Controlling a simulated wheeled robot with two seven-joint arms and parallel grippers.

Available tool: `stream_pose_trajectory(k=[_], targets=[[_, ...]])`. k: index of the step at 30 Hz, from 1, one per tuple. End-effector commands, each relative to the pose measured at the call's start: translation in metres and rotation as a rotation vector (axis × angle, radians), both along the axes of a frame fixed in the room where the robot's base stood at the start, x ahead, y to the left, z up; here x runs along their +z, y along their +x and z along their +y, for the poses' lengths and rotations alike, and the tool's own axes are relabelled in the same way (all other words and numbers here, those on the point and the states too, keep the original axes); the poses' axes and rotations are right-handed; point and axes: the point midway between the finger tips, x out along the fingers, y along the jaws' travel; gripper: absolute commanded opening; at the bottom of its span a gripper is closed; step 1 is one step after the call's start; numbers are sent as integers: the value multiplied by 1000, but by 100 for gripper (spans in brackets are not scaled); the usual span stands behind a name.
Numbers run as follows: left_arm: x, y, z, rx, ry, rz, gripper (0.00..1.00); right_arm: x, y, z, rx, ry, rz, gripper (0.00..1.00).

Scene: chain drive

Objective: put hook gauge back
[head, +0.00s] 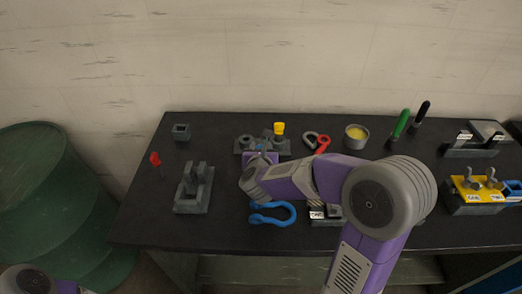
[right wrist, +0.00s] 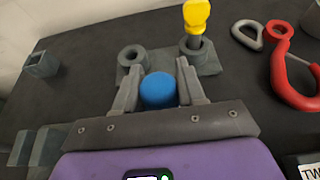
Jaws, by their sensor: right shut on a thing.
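My right gripper (head: 260,150) is shut on a blue-topped tool, which I take to be the hook gauge (right wrist: 158,90). Only its round blue top shows between the fingers; its lower part is hidden. Beyond the fingers is a grey two-socket holder (right wrist: 208,63). Its left socket (right wrist: 132,54) looks empty, and its right socket holds a yellow-handled tool (right wrist: 197,18). In the head view the holder (head: 240,149) is partly covered by my gripper. I cannot tell whether the gauge touches the holder. My left gripper is out of view.
A blue shackle (head: 274,214) lies in front of my right gripper. A red hook (head: 322,145) and a cup with yellow contents (head: 356,136) lie to the right. A green drum (head: 40,200) is beside the table.

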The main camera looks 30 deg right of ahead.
Motion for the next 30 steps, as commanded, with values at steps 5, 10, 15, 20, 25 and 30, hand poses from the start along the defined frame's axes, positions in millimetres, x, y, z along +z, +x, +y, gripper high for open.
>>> stream_pose_trajectory(k=[5, 10, 15, 20, 25, 30], targets=[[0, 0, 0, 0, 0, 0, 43, 2, 0, 0, 0, -1, -4, 0], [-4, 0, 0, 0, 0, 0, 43, -3, 0, 0, 0, 0, 0, 42], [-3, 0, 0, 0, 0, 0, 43, -2, 0, 0, 0, 0, 0, 65], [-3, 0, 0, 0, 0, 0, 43, -2, 0, 0, 0, 0, 0, 65], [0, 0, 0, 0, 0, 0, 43, 1, 0, 0, 0, -1, 0, 65], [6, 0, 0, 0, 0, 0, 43, 12, -16, 11, 3, 1, -3, 65]])
